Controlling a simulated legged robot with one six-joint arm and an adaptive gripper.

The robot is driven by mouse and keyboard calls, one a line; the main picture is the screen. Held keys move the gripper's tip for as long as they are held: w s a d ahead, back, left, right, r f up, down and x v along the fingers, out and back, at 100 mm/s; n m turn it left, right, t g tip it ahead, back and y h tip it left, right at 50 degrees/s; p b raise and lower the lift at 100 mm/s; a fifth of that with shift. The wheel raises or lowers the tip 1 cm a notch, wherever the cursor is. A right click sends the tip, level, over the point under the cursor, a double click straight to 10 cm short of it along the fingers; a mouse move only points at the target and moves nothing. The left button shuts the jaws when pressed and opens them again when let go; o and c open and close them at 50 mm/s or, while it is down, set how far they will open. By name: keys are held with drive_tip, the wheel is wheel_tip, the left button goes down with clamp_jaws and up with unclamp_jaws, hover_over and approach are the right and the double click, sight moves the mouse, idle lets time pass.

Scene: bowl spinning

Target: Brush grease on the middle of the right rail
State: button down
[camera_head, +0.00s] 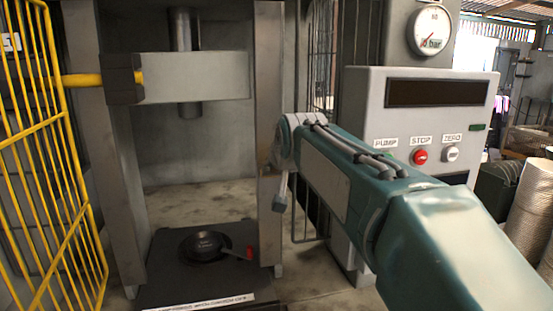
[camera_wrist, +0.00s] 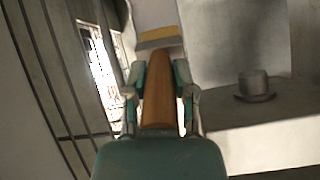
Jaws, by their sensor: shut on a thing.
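My gripper (camera_wrist: 160,85) is shut on the wooden handle of a brush (camera_wrist: 160,98) in the wrist view. The brush points away from me, with a yellowish end (camera_wrist: 157,35) at the top. In the head view my arm reaches to the press's right upright, the right rail (camera_head: 268,110), and the gripper and brush are hidden there. The wrist view shows grey surfaces around the brush end; I cannot tell whether it touches the rail. No grease can be made out.
A grey crosshead (camera_head: 195,78) spans the press above a dark base plate (camera_head: 190,285) with a round black die (camera_head: 205,246). A yellow cage gate (camera_head: 50,170) stands left. A control cabinet (camera_head: 435,125) with a gauge (camera_head: 433,30) above it stands right, behind my arm.

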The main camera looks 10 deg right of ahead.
drive_tip(key=shift+f, duration=7.15)
drive_tip(key=shift+w+r, duration=0.1)
drive_tip(key=shift+r, duration=12.05)
drive_tip(key=s, duration=0.6)
